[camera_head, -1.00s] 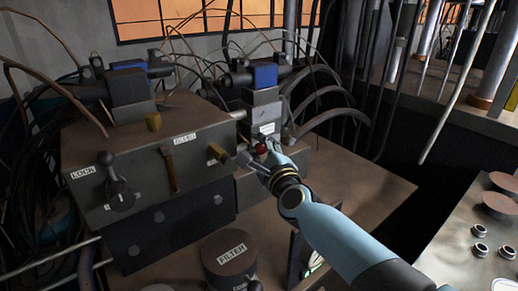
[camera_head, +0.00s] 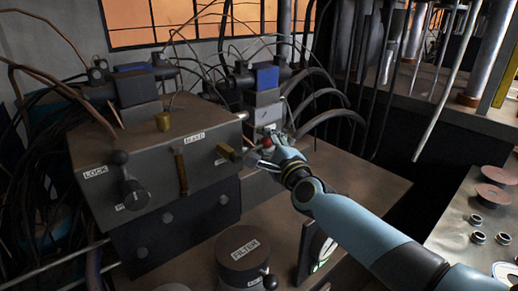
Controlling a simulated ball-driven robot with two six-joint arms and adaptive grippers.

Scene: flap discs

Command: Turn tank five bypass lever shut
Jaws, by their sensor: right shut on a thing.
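A small lever with a red knob (camera_head: 267,142) sits at the right end of the grey valve block, below a pale unit with a blue top (camera_head: 267,77). My right gripper (camera_head: 275,146) reaches in from the lower right and is shut on this lever at its knob. The fingers and knob are small and partly overlap, so the exact grip and the lever's angle are hard to make out. I cannot read a tank number by it. My left gripper is not in view.
The valve block (camera_head: 157,152) carries a black handle (camera_head: 132,190) labelled LOCK and a brass lever (camera_head: 181,172). A round FILTER canister (camera_head: 242,247) and a gauge (camera_head: 318,250) stand in front. Hoses (camera_head: 325,93) hang behind the lever. Bare bench (camera_head: 362,180) lies to the right.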

